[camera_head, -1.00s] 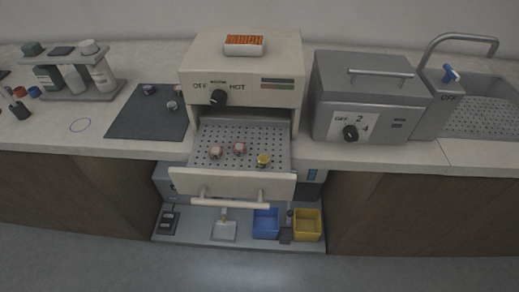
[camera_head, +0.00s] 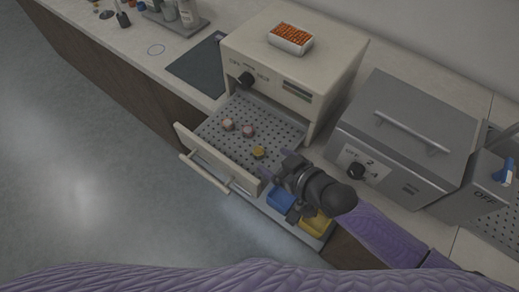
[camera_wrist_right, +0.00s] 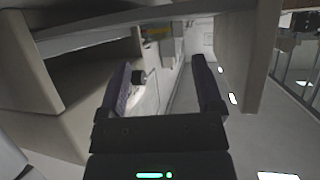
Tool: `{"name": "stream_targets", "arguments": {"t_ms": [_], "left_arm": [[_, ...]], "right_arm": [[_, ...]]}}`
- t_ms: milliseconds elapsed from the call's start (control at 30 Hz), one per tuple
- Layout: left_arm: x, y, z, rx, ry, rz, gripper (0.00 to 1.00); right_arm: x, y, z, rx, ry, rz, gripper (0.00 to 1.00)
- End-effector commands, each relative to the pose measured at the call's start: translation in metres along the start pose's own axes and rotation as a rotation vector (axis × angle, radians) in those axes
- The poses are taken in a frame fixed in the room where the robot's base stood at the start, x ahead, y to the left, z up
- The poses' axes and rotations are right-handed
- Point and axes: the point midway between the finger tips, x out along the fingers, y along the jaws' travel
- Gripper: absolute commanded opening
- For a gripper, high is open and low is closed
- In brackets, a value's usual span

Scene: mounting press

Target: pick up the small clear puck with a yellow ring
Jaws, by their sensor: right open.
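The small puck with a yellow ring (camera_head: 259,152) sits on the perforated floor of the pulled-out drawer (camera_head: 215,140), near its front right corner in the head view. My right gripper (camera_head: 286,163) is just right of it, over the drawer's right side, apart from the puck. In the right wrist view the two fingers of that gripper (camera_wrist_right: 162,82) are spread with nothing between them. The puck cannot be made out in the wrist view. My left gripper is not in view.
Two pinkish pucks, one at left (camera_head: 227,125) and one in the middle (camera_head: 248,131), share the drawer. The cream press (camera_head: 290,65) stands behind, a grey appliance (camera_head: 405,130) to the right. A blue bin (camera_head: 281,201) and a yellow bin (camera_head: 317,225) sit below.

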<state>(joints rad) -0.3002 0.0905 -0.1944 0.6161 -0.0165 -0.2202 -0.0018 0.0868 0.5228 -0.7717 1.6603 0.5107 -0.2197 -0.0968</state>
Motion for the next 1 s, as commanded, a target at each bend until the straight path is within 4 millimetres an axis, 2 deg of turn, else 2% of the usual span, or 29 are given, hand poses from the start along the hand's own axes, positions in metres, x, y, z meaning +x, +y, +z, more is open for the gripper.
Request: {"name": "stream_targets", "arguments": {"t_ms": [200, 267, 533, 933, 1000], "left_arm": [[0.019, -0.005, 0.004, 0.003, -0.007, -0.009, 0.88], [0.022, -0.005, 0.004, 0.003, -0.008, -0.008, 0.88], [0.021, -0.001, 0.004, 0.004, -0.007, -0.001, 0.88], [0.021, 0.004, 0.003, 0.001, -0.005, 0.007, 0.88], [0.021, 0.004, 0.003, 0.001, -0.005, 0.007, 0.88]], "right_arm": [[0.044, -0.001, 0.005, 0.000, 0.001, 0.000, 0.84], [0.052, -0.001, 0.004, 0.000, 0.001, 0.001, 0.84], [0.057, -0.001, 0.001, 0.000, -0.001, 0.001, 0.84], [0.056, -0.001, 0.002, 0.000, -0.001, 0.002, 0.00], [0.056, -0.001, 0.002, 0.000, -0.001, 0.002, 0.00]]}}
